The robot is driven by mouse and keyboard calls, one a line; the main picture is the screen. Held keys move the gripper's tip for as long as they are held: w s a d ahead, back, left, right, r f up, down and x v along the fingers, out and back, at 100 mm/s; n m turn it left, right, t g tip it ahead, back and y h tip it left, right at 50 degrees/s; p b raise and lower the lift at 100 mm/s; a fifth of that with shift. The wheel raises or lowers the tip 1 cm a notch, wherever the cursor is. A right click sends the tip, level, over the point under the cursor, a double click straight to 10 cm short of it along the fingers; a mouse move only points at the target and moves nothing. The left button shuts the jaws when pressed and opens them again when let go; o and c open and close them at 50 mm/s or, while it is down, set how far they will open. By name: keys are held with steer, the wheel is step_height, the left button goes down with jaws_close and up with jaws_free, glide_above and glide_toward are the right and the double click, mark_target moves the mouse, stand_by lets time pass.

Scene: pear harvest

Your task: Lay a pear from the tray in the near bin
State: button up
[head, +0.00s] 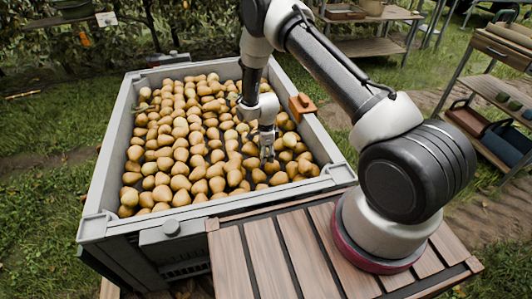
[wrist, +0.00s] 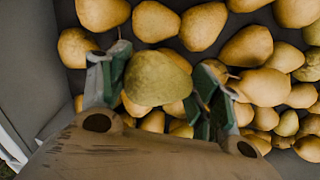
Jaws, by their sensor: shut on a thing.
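My gripper (head: 267,152) points down over the pears at the right part of the grey bin (head: 97,228), inside its walls. In the wrist view my gripper (wrist: 158,88) is shut on a greenish-yellow pear (wrist: 158,78), one finger on each side of it. The held pear is greener than the yellow pears around it. Whether it touches the pears below cannot be told. In the head view the held pear cannot be made out clearly. I cannot make out a separate tray.
Yellow pears (head: 170,140) fill the bin in a broad layer. A small orange-brown block (head: 302,104) sits on its right rim. A slatted wooden surface (head: 262,262) lies at the front. Shelves with trays (head: 490,100) stand at the right. Grass surrounds the bin.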

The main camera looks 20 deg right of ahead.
steer(key=shift+f, duration=2.35)
stand_by(0.8)
steer(key=o, duration=1.2)
steer(key=shift+r, duration=0.1)
